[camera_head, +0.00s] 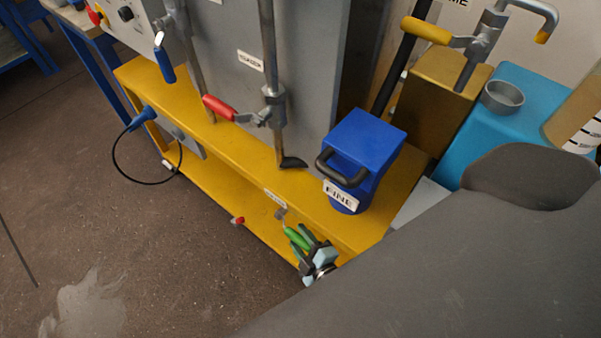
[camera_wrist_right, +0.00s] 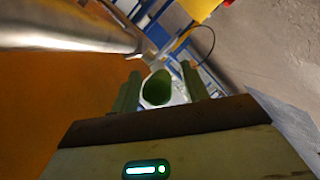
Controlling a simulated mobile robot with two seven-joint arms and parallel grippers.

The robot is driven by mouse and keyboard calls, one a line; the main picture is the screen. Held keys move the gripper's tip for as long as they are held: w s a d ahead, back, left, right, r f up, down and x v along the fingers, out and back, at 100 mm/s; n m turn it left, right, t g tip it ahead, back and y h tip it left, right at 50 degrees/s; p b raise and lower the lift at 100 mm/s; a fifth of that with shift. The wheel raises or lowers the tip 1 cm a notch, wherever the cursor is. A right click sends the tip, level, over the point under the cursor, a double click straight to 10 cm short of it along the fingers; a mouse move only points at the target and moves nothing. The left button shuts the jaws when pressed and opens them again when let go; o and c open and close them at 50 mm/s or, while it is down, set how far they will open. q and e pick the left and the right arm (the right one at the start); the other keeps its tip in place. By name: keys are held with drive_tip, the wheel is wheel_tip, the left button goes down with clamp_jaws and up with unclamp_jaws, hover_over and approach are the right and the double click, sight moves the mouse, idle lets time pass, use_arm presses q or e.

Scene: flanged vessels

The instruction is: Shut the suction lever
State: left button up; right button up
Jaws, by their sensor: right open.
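A green-handled lever (camera_head: 297,238) sticks out from the front of the low yellow bench, below a small white label (camera_head: 275,197) too small to read. My right gripper (camera_head: 307,243) is open at this green handle. In the right wrist view, the round end of the green handle (camera_wrist_right: 157,87) shows between the two fingers of the right gripper (camera_wrist_right: 160,78), with a gap visible on the finger sides. I cannot tell whether a finger touches it. Other levers have a red handle (camera_head: 220,107), a blue handle (camera_head: 164,64) and a yellow handle (camera_head: 427,30). My left gripper is out of view.
A blue box marked FINE (camera_head: 368,145) with a black handle stands on the yellow bench (camera_head: 225,178), above my right gripper. A small red knob (camera_head: 238,220) is left of the green lever. A silver pipe (camera_wrist_right: 70,25) crosses the wrist view.

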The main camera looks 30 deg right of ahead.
clamp_jaws()
idle(0.3)
drive_tip(key=shift+f, duration=0.1)
drive_tip(key=shift+f+b, duration=0.15)
drive_tip(key=shift+b, duration=0.15)
drive_tip(key=f+t+b, duration=0.1)
drive_tip(key=b, duration=0.4)
drive_tip(key=shift+f+m+t, duration=0.3)
drive_tip(key=shift+f+t, duration=0.1)
drive_tip(key=shift+w+f+t+b, duration=0.15)
drive_tip(key=shift+t+b, duration=0.15)
drive_tip(key=shift+b, duration=0.45)
